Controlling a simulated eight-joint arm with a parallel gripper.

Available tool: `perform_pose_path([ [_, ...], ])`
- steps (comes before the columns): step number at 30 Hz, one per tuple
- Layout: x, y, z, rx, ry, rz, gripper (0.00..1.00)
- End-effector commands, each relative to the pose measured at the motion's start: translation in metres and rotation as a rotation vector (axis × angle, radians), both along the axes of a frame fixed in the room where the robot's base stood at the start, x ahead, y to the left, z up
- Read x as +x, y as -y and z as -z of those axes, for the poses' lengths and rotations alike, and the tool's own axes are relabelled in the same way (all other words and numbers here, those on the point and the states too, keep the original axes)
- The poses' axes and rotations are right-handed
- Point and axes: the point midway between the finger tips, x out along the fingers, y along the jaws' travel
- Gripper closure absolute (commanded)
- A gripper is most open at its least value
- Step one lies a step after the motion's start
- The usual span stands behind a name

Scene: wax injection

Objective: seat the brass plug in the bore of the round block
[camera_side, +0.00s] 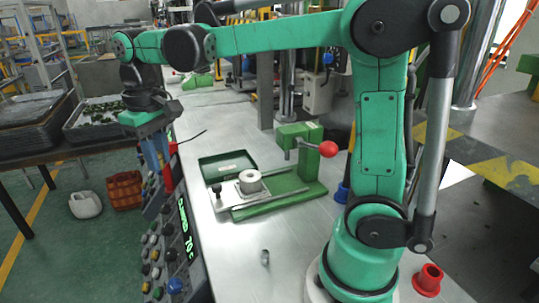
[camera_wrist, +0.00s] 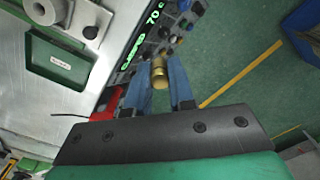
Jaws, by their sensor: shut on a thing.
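My gripper (camera_wrist: 160,84) is shut on the brass plug (camera_wrist: 160,73), which shows as a gold cylinder between the blue fingers in the wrist view. In the side view my gripper (camera_side: 154,158) points down at the left, over the control panel's edge and well left of the block; the plug cannot be made out there. The round block (camera_side: 250,181) is pale, with a dark bore in its top. It sits on the green fixture (camera_side: 288,192) on the bench. It also shows in the wrist view's upper left corner (camera_wrist: 44,10), apart from the plug.
A control panel (camera_side: 171,240) with knobs and a lit display borders the bench's left edge. A green tray (camera_side: 228,166) lies behind the block. A red-knobbed lever (camera_side: 327,149) stands right of it. A small grey part (camera_side: 265,257) lies on the clear front bench.

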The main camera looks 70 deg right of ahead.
Motion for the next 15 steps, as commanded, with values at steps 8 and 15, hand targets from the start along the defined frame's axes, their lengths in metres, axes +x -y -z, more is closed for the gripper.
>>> perform_pose_path([
  [8,0.0,0.0,0.0,0.0,0.0,-0.001,1.0],
  [15,-0.024,0.032,-0.01,0.0,0.0,0.07,1.0],
])
